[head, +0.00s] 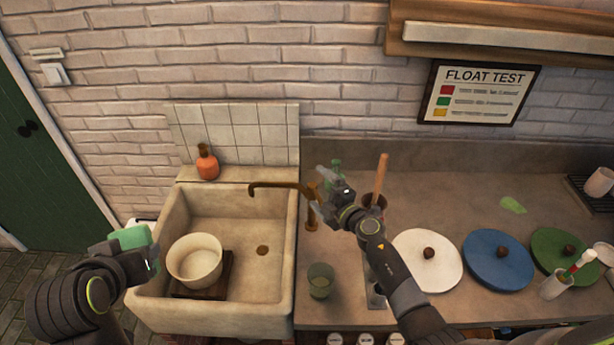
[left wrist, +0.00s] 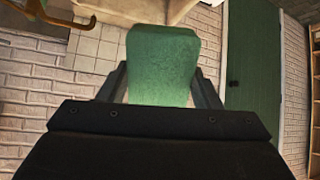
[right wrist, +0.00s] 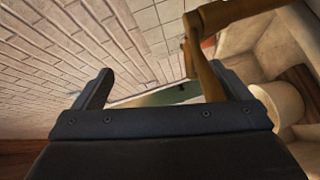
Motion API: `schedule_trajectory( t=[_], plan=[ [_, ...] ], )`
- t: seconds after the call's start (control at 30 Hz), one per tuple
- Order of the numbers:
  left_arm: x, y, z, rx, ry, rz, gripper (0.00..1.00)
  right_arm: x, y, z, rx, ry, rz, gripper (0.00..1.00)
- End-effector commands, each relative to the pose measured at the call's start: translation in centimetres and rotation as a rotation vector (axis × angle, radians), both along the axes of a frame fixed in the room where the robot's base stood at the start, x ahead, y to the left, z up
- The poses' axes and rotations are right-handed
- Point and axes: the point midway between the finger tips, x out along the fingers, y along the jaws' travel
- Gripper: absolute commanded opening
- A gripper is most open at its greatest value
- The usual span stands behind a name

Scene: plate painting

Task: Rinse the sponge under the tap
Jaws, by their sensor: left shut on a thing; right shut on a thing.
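The green sponge (head: 133,237) is in my left gripper (head: 126,246), to the left of the sink (head: 286,255) and outside its basin. The left wrist view shows the sponge (left wrist: 162,65) between both fingers. The brass tap (head: 272,186) stands at the sink's right side, with its spout over the basin. I see no water falling from it. The right wrist view shows the brass tap (right wrist: 205,60) by the right finger.
A cream bowl (head: 195,260) stands on a wooden rack (head: 222,285) in the sink. An orange bottle (head: 207,163) is on the back ledge. A green glass (head: 321,281), a brown pot with a wooden handle (head: 381,176) and several coloured plates (head: 498,262) are on the counter.

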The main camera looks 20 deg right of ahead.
Motion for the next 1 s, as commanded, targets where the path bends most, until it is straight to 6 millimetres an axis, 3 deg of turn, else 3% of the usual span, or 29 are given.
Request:
schedule_trajectory(
  t=[0.03, 0.13, 0.27, 0.3, 0.33, 1.0],
  plan=[
    [0.0, 0.0, 0.2, 0.000, 0.000, 0.000, 0.40, 0.2, 0.1, 1.4, 0.008, -0.023, 0.003, 0.80],
    [0.0, 0.0, 0.1, 0.000, 0.000, 0.000, 0.40, -0.4, -0.1, 1.3, 0.007, -0.024, 0.004, 0.81],
    [0.0, 0.0, 0.1, 0.000, 0.000, 0.000, 0.40, -1.3, -0.4, 1.3, 0.007, -0.023, 0.006, 0.75],
    [0.0, 0.0, 0.1, 0.000, 0.000, 0.000, 0.40, -1.5, -0.5, 1.3, 0.005, -0.025, 0.006, 0.52],
    [0.0, 0.0, 0.1, 0.000, 0.000, 0.000, 0.40, -1.7, -0.5, 1.2, 0.005, -0.024, 0.006, 0.35],
    [0.0, 0.0, -0.1, 0.000, 0.000, 0.000, 0.40, -6.4, -2.3, 0.4, 0.001, -0.013, 0.005, 0.35]
  ],
)
